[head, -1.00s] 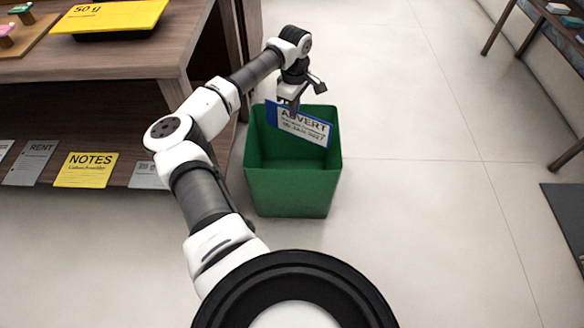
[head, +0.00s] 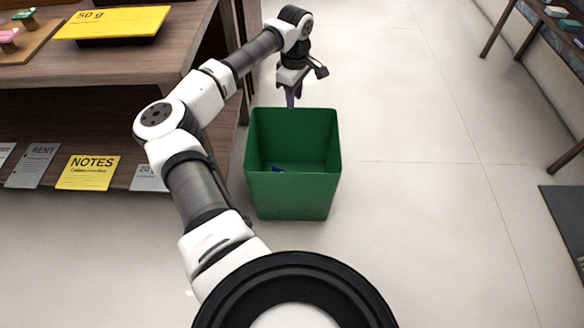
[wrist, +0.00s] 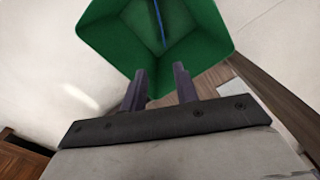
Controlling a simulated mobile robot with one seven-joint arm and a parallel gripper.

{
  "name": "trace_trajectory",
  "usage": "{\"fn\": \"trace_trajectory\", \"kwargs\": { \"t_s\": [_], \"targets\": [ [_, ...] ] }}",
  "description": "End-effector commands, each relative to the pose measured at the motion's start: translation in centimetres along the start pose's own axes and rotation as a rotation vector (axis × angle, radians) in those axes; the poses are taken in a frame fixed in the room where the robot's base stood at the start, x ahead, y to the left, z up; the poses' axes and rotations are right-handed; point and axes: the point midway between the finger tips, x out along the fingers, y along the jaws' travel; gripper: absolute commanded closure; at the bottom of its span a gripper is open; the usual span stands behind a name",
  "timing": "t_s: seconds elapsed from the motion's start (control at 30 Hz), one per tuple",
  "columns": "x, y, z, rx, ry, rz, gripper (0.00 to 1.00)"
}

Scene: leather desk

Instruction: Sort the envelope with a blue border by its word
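The blue-bordered envelope (head: 278,169) is inside the green bin (head: 292,196); only a small blue part of it shows in the head view. In the wrist view it shows as a thin blue edge (wrist: 159,22) inside the bin (wrist: 112,34), seemingly on edge. Its word is hidden now. My gripper (head: 291,100) is above and behind the bin's far rim. In the wrist view its two fingers (wrist: 158,90) are apart with nothing between them, so it is open and empty.
The wooden desk (head: 120,62) stands at the left, with a yellow "50 g" tray (head: 112,22) on top. Labels on its lower shelf include RENT (head: 33,165) and NOTES (head: 88,172). Clear floor lies right of the bin. Another table (head: 548,40) is at the far right.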

Motion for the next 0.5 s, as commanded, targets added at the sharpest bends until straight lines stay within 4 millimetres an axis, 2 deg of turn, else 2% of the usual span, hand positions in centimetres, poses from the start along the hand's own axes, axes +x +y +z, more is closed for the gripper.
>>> {"fn": "trace_trajectory", "kwargs": {
  "t_s": [0.03, 0.2, 0.33, 0.5],
  "targets": [
    [-1.6, 0.0, -0.1, 0.000, 0.003, 0.002, 0.70],
    [-5.1, 0.0, -0.1, -0.001, 0.003, 0.002, 0.70],
    [-6.8, 0.0, 0.0, 0.000, 0.001, 0.001, 0.70],
    [-7.8, 0.0, 0.0, 0.000, -0.001, 0.000, 0.70]
  ]
}}
